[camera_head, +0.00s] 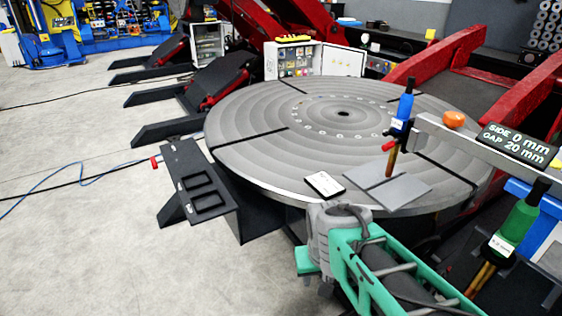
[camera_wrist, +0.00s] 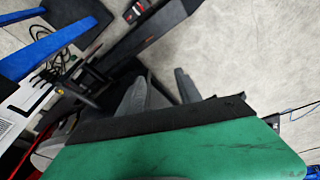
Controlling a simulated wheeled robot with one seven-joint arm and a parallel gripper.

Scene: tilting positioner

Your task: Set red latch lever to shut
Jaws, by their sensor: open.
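A small red lever-like piece (camera_head: 390,146) sticks out to the left below the blue-bodied torch (camera_head: 403,106), at the torch's holder over the right side of the round table (camera_head: 270,160). Another small red piece (camera_head: 155,162) sits at the left end of a black bracket (camera_head: 205,190). I cannot tell for sure which is the latch lever. My gripper (camera_wrist: 163,88) shows in the wrist view as two dark grey fingers, apart and with nothing between them. In the head view my arm is at the bottom, in front of the table, well below the torch; its fingers are not clear there.
Two grey plates (camera_head: 389,188) and a white card (camera_head: 324,184) lie on the table's front right. A grey beam (camera_head: 470,143) carries an orange piece (camera_head: 454,119) and a sign (camera_head: 516,147). A green torch (camera_head: 516,220) hangs at right. Floor at left is open.

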